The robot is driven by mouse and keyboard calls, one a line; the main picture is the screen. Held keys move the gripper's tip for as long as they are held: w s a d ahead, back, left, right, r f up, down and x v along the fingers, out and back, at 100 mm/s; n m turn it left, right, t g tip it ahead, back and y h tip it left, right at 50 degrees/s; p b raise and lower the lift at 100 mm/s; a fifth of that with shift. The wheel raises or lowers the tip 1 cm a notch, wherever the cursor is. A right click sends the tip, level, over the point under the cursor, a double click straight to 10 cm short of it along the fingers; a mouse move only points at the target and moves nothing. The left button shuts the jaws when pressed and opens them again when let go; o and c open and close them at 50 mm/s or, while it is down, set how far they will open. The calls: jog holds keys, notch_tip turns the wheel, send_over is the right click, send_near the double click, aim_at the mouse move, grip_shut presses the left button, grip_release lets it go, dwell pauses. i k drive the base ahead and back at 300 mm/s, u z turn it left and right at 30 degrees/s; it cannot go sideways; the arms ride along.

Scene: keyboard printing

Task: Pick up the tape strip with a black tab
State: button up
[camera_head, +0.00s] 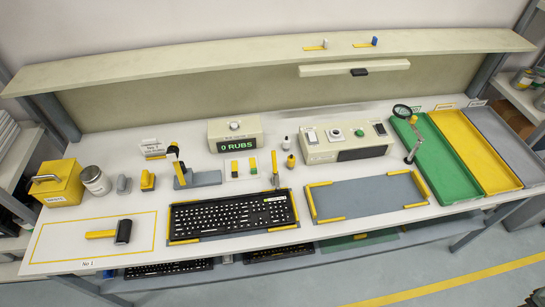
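I cannot tell for sure which thing is the tape strip with a black tab. One small black and yellow strip (235,169) stands on a white card behind the keyboard, with a similar strip (252,165) just right of it. On the upper shelf, one yellow strip has a white tab (325,43) and another has a blue tab (375,41); no black tab shows there. A yellow bar with a black block (123,232) lies in the outlined area at front left. My gripper is not in view.
A black keyboard (232,214) lies at the table's front middle, beside a grey mat (366,197) with yellow edge pieces. Green (436,165), yellow (480,152) and grey trays (512,140) fill the right end. A magnifier (402,111) stands by the green tray.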

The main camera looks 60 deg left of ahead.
aim_at(234, 167)
jog(key=i, duration=1)
jog(key=u, duration=4.7)
jog(key=i, duration=1.5)
